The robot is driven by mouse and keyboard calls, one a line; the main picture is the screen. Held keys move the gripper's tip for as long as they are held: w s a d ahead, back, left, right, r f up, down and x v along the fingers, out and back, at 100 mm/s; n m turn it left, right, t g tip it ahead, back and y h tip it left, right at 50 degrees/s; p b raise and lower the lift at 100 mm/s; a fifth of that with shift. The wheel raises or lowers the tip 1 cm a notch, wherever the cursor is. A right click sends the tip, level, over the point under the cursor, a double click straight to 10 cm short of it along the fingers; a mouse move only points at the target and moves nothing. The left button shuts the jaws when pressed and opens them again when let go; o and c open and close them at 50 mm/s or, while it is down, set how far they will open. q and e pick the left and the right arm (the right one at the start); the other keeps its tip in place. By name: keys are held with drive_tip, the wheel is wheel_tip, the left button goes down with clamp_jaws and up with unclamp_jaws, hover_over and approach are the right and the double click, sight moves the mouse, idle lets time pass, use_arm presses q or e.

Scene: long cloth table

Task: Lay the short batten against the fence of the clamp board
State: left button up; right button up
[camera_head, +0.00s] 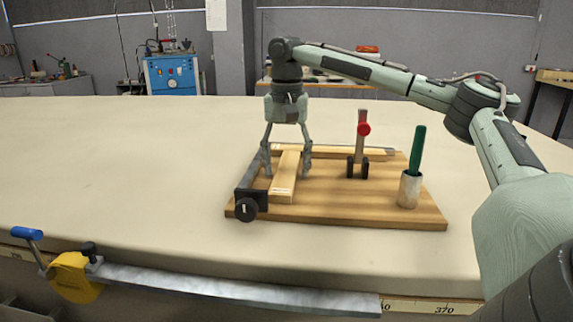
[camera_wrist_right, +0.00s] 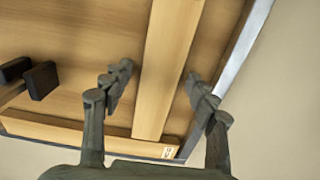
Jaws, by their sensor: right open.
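The wooden clamp board (camera_head: 330,212) lies on the table, with a grey metal fence (camera_head: 246,174) along its left side. A light batten (camera_head: 284,185), apparently the short one, lies front to back on the board, roughly parallel to the fence. In the right wrist view a strip of bare board shows between this batten (camera_wrist_right: 172,60) and the fence (camera_wrist_right: 244,48). My right gripper (camera_head: 287,174) points down, open, with its fingers on either side of the batten. The fingers (camera_wrist_right: 158,78) show small gaps to it in the wrist view. My left gripper is out of view.
A toggle clamp with a red knob (camera_head: 364,129) stands mid-board. A cup (camera_head: 409,189) holding a green-handled tool stands at the right. A pale strip (camera_head: 350,151) lies along the back edge. A black knob (camera_head: 247,208) sits front left. The table's left is clear.

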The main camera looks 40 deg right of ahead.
sight(286, 170)
wheel_tip(286, 170, up, 12)
drive_tip(key=shift+r, duration=0.15)
idle(0.3)
idle(0.6)
